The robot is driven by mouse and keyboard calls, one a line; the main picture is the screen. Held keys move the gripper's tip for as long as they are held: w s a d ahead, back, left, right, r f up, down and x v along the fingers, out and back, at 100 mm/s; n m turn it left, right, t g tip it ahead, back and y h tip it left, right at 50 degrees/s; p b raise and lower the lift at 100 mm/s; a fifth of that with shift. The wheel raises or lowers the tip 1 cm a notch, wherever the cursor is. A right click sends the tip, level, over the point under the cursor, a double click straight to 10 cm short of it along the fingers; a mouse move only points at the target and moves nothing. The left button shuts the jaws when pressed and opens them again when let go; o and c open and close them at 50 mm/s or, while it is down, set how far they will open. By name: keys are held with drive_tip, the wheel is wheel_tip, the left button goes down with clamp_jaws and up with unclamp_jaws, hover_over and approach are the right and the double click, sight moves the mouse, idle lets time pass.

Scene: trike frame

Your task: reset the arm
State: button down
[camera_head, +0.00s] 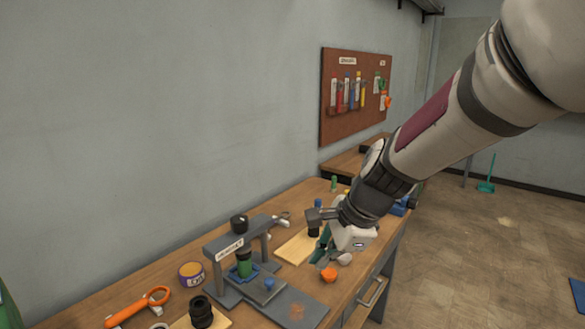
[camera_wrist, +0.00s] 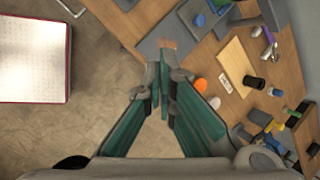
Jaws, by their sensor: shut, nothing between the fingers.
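My arm reaches in from the upper right in the head view. My gripper (camera_head: 322,258) hangs over the front part of the workbench (camera_head: 320,284), pointing down. In the wrist view its two teal fingers (camera_wrist: 166,84) come together at the tips, shut with nothing between them. An orange round piece (camera_head: 328,274) lies on the bench close to the fingertips. It also shows in the wrist view (camera_wrist: 200,84), to the right of the fingers. Part of the bench is hidden behind the gripper and wrist.
A grey press-like stand (camera_head: 232,244) with a green part (camera_head: 244,264) is left of my gripper. A wooden board (camera_head: 297,246), a tape roll (camera_head: 191,273) and an orange tool (camera_head: 136,306) lie on the bench. A tool board (camera_head: 343,125) hangs behind. Floor (camera_head: 455,250) is open at right.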

drive_tip(key=s+d+r+n+h, duration=0.1)
drive_tip(key=s+d+r+n, duration=0.2)
drive_tip(key=s, duration=0.4)
drive_tip(key=s+d+r+n+t+h, duration=0.1)
drive_tip(key=s+d+r+n, duration=0.2)
drive_tip(key=s+d+n, duration=0.2)
drive_tip(key=s+d+r+n+t+h, duration=0.1)
drive_tip(key=s+d+n, duration=0.4)
drive_tip(key=s, duration=0.5)
wheel_tip(320, 180, up, 2)
drive_tip(key=n+h, duration=0.1)
drive_tip(key=n, duration=0.1)
drive_tip(key=shift+r+n, duration=0.15)
drive_tip(key=shift+n, duration=0.15)
